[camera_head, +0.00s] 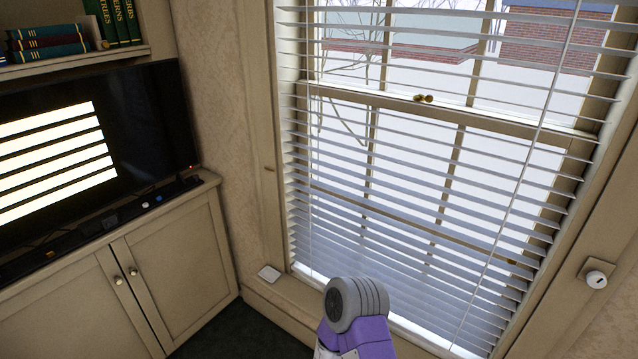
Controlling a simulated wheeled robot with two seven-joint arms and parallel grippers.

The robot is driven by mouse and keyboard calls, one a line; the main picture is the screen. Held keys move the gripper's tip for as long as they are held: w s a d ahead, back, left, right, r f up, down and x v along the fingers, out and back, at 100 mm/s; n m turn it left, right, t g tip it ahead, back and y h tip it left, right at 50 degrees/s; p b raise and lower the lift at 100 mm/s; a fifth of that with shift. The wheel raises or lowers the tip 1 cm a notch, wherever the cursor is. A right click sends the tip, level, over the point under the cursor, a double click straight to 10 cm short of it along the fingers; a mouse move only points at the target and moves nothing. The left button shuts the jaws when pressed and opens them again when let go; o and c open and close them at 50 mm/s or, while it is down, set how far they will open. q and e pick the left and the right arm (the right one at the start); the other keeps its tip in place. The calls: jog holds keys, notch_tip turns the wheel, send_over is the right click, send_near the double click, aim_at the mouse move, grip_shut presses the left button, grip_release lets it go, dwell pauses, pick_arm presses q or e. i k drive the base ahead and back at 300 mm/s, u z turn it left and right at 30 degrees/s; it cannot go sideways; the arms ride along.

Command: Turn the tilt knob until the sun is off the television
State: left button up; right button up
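The television (150,125) stands on the cabinet at the left. Several bright slanted stripes of sunlight (50,155) lie across the left part of its dark screen. The white tilt knob (596,280) sits on a small beige plate on the window frame at the far right. The white blind (420,190) hangs down over the window with its slats apart, so the outdoors shows between them. Neither gripper is in view. A purple and grey part of one of my arms rises from the bottom middle, well left of the knob; I cannot tell which arm.
The cabinet (180,270) has two doors with small knobs. Books (48,38) stand and lie on the shelf above the television. Blind cords hang in front of the slats. The space before the tilt knob looks clear.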

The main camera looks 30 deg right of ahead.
aim_at(595, 279)
jog(key=u, duration=0.35)
jog(key=k, duration=1.05)
jog(key=z, duration=1.6)
jog(key=i, duration=0.5)
jog(key=u, duration=0.05)
